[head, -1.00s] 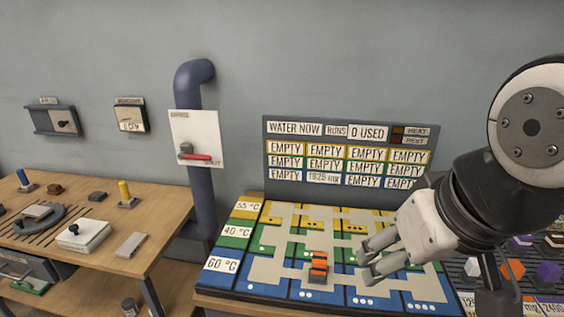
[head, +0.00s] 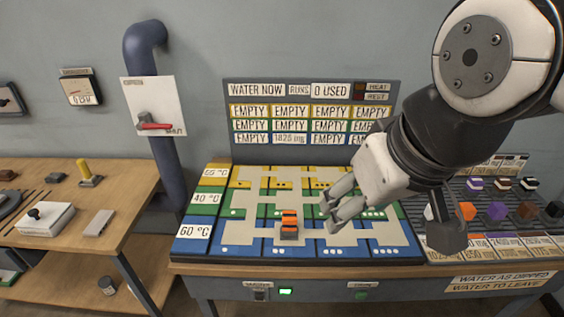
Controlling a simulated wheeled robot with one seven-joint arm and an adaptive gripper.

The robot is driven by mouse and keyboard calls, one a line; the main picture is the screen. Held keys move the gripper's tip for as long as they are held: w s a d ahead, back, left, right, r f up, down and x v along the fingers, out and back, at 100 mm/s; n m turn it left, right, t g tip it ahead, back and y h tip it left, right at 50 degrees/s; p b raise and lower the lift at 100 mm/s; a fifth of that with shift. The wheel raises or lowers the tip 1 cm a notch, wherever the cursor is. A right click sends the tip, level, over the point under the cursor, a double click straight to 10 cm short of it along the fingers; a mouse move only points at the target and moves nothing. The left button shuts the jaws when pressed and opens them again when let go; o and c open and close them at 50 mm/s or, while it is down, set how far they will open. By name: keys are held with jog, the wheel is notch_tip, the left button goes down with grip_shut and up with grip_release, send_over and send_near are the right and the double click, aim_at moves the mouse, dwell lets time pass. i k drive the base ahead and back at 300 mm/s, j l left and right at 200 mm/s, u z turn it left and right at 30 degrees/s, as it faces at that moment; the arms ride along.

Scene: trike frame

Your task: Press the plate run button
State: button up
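The plate (head: 215,236), a board with yellow, green and blue rows and grey shapes, lies on the table below a sign board. On the table's front edge are a lit green indicator (head: 286,291), a small dark switch (head: 260,295) and a green button (head: 361,296). The small labels above them are too blurred to read surely, so I cannot tell which is the plate run button. My gripper (head: 331,213) is over the right part of the plate, fingers apart and empty, not touching the front controls.
A block with orange strips (head: 289,224) stands on the plate, left of my gripper. The sign board (head: 313,88) reads "WATER NOW", "0 USED" and mostly "EMPTY". Coloured cubes (head: 466,211) stand at the right. A wooden bench (head: 130,180) and blue pipe (head: 172,170) are at the left.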

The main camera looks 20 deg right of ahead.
aim_at(358, 295)
jog(key=z, duration=0.6)
jog(key=i+l+u, duration=0.2)
jog(key=l+u, duration=0.25)
jog(key=l, duration=0.15)
jog(key=z, duration=0.9)
jog(key=i+l, duration=0.05)
